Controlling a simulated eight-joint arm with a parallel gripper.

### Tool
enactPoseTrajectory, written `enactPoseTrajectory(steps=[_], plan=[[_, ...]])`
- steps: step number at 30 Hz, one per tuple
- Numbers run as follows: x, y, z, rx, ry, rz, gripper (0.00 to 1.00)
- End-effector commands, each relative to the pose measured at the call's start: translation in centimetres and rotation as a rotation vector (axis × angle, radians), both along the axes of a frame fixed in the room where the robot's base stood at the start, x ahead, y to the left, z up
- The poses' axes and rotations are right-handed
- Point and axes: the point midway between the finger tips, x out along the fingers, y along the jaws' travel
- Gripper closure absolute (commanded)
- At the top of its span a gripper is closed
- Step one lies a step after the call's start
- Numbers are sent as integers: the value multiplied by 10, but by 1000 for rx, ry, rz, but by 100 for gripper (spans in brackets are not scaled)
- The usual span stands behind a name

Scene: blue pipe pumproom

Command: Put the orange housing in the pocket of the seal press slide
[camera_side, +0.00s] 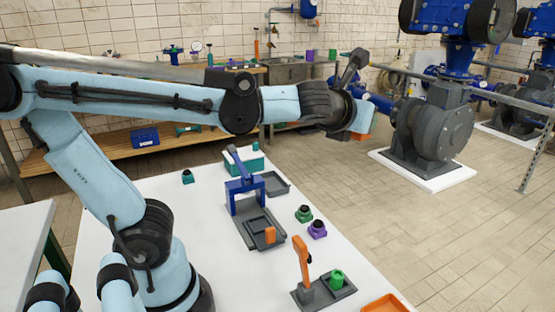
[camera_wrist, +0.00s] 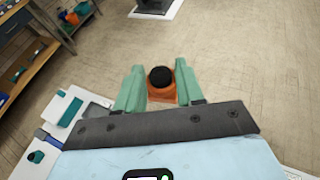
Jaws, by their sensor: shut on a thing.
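The orange housing (camera_wrist: 161,94) has a black round top and sits between the two green fingers of my gripper (camera_wrist: 158,76), which is shut on it. In the side view the orange housing (camera_side: 368,135) shows only partly behind the wrist, held high beyond the table. The blue-framed press (camera_side: 245,187), which looks like the seal press, stands on the white table to the lower left of my gripper. The pocket is too small to make out clearly.
A green housing (camera_side: 304,213) and a purple housing (camera_side: 318,229) stand right of the press. Nearer the front is an orange lever (camera_side: 302,262) on a grey base with a green piece (camera_side: 337,278). An orange tray (camera_side: 384,304) lies at the table's front edge. A large pump (camera_side: 435,125) stands at right.

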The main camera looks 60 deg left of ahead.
Motion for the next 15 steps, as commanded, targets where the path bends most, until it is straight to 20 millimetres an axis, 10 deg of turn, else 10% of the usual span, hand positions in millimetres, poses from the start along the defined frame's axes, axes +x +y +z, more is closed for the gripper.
enactPoseTrajectory(steps=[15], plan=[[20, 92, -63, 1, -1, 598, 100]])
